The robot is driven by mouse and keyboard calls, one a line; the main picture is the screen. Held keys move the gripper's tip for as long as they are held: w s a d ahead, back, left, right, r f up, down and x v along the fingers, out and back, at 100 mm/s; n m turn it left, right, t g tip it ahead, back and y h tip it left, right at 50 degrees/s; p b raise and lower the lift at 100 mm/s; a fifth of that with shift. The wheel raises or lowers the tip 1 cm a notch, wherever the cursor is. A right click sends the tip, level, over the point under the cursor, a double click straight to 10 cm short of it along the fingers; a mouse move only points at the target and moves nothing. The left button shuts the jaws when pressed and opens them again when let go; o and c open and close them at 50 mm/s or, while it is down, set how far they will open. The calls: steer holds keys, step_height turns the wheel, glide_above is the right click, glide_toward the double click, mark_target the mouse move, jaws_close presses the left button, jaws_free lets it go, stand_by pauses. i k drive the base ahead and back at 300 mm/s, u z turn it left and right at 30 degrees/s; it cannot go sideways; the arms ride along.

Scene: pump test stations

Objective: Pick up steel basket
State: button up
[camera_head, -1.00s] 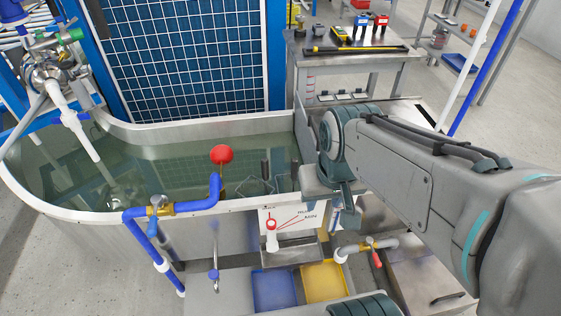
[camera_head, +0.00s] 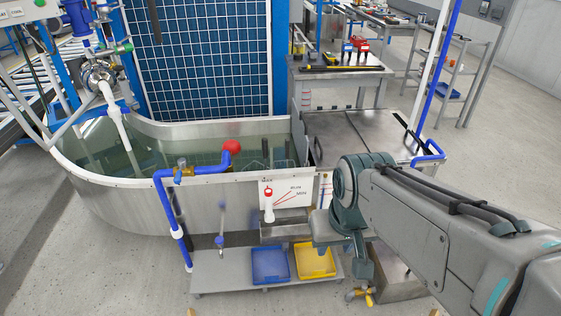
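A thin wire outline that looks like the steel basket (camera_head: 254,163) shows faintly in the water of the long metal tank (camera_head: 120,207). It is just right of the red float ball (camera_head: 232,146), close behind the tank's front rim. The rim and the water hide most of its shape. My arm comes in from the right and its wrist hangs in front of the tank's right end, apart from the basket. I cannot make out gripper fingers or anything held.
Blue pipework (camera_head: 195,172) crosses the tank's front rim. A low shelf below holds a blue tray (camera_head: 270,265) and a yellow tray (camera_head: 315,261). A steel-topped bench (camera_head: 350,138) adjoins the tank's right end. The floor at lower left is clear.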

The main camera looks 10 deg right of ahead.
mark_target(286, 140)
steer(key=u, duration=0.6)
steer(key=i, duration=1.25)
steer(key=z, duration=0.6)
